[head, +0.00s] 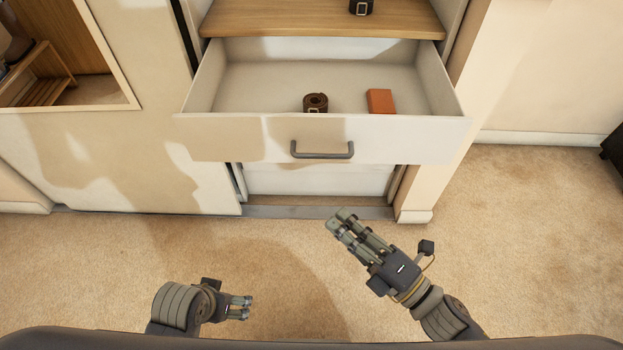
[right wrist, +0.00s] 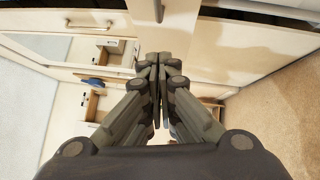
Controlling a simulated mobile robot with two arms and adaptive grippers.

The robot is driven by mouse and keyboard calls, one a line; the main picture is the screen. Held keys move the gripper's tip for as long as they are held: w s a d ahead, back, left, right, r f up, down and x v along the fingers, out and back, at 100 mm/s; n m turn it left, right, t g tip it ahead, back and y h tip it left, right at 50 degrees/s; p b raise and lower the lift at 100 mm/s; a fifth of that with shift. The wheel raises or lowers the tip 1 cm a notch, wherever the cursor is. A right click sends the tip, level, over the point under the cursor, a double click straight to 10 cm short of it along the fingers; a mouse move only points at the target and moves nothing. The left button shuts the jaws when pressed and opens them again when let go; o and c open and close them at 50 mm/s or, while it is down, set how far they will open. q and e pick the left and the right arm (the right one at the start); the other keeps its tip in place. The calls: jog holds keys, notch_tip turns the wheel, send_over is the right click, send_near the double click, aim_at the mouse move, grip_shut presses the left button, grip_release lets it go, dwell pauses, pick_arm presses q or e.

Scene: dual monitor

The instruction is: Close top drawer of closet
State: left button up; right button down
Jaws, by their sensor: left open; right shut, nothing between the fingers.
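The top drawer (head: 420,140) of the closet is pulled out in the head view, with its white front facing me and a dark bar handle (head: 322,155) at its middle. A rolled brown belt (head: 315,102) and an orange-brown box (head: 380,101) lie inside it. My right gripper (head: 337,222) is shut and empty, below and in front of the drawer, pointing up and left toward it. It also shows in the right wrist view (right wrist: 158,62) with its fingers together. My left gripper (head: 250,307) is open and low at the left, well away from the drawer.
A wooden shelf (head: 320,22) with another rolled belt (head: 361,7) is above the drawer. A closed lower drawer front (head: 318,180) is beneath it. A mirror panel (head: 70,60) stands at the left. Beige carpet (head: 530,240) is clear at the right.

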pick_arm(q)
jog(key=shift+w+f, duration=0.1)
jog(key=shift+f, duration=0.05)
pick_arm(e)
jog(key=w+d+x, duration=0.2)
jog(key=x, duration=0.9)
jog(key=shift+w+a+r, duration=0.15)
